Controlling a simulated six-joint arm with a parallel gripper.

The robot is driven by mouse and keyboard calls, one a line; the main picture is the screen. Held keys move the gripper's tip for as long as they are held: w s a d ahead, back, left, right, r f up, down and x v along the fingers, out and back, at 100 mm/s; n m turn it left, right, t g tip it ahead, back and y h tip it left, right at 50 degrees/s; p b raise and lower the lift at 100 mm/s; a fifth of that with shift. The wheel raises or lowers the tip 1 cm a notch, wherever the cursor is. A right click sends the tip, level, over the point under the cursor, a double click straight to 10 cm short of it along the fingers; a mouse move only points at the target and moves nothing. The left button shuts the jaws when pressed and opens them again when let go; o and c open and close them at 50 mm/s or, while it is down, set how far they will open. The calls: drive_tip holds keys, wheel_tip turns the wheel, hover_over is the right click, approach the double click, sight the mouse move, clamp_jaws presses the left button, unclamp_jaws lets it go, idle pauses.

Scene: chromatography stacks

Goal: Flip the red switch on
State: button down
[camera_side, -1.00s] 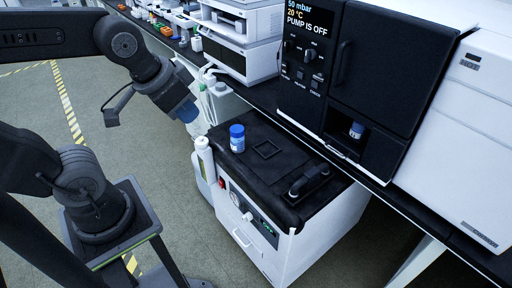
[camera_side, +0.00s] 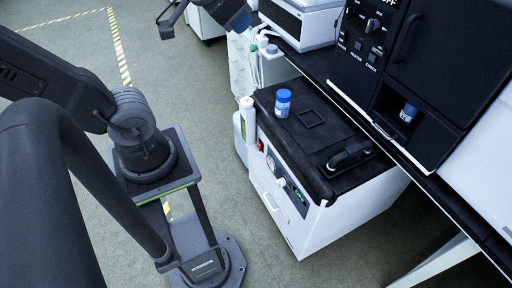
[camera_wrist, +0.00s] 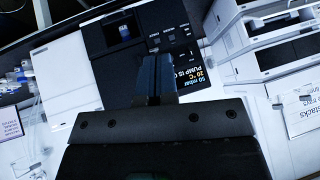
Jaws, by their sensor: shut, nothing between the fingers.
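The small red switch (camera_side: 261,146) is on the front panel of the white pump cabinet (camera_side: 330,217), near its upper left corner, in the side view. It is too small to tell which way it is set. My gripper (camera_wrist: 155,78) points at the black instrument front in the wrist view, its two dark blue fingers shut together with nothing between them. In the side view its end (camera_side: 239,22) shows at the top edge, above and away from the switch. The display (camera_wrist: 187,70) reads PUMP IS OFF in the wrist view. The switch is not visible there.
A white bottle (camera_side: 247,120) stands at the cabinet's left side. Another blue-capped jar (camera_side: 408,113) sits in the instrument's recess. Open floor lies left of the cabinet.

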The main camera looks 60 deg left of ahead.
drive_tip(key=w+a+r+m+t+y, duration=0.3)
drive_tip(key=w+a+r+t, duration=0.1)
drive_tip(key=a, duration=0.3)
drive_tip(key=w+a+r+m+t+y, duration=0.25)
drive_tip(key=w+a+r, duration=0.2)
drive_tip(key=a, duration=0.25)
drive_tip(key=a+f+m+h, duration=0.4)
drive_tip(key=m+h, duration=0.2)
drive_tip(key=m, duration=0.4)
drive_tip(key=s+a+f+m+g+h, duration=0.2)
drive_tip(key=s+a+f+m+g, duration=0.1)
drive_tip(key=s+f+g, duration=0.3)
wheel_tip(320, 180, down, 57)
drive_tip(key=shift+t, duration=0.35)
drive_tip(key=shift+s, duration=0.1)
